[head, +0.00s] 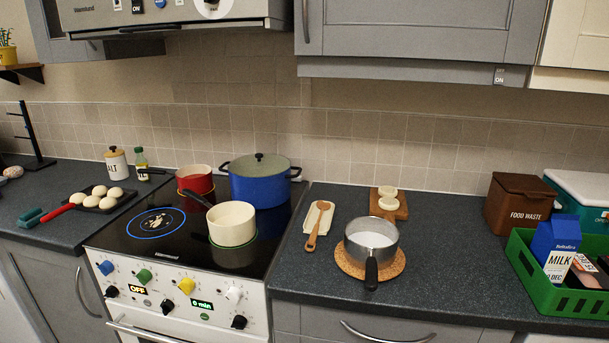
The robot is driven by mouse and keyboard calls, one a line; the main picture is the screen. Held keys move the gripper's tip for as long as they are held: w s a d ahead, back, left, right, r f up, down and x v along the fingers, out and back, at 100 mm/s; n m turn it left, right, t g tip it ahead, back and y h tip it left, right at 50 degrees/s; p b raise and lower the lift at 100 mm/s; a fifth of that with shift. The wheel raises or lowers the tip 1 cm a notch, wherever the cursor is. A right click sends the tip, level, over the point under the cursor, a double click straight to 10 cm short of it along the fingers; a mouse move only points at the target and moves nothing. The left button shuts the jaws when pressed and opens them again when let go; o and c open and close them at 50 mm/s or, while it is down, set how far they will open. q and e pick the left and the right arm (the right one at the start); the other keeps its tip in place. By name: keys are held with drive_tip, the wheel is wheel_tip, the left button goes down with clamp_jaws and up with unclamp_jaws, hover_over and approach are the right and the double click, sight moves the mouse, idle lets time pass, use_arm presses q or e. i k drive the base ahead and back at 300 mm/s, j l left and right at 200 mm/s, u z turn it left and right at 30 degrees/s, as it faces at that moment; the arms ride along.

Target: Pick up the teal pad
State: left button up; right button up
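A teal pad (29,218) lies on the dark worktop at the far left, near its front edge. It looks folded or made of two parts, and its exact shape is too small to tell. I cannot tell whether the pad touches the handle. Neither of my grippers shows in the head view.
Right of the pan is a black hob (150,245) with a cream saucepan (231,224), a red pot (195,190) and a blue pot (260,181). A salt jar (117,163) and a bottle (141,160) stand behind the pan. A black rack (33,140) stands at the back left.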

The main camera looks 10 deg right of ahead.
sight(30, 218)
drive_tip(key=u, duration=1.2)
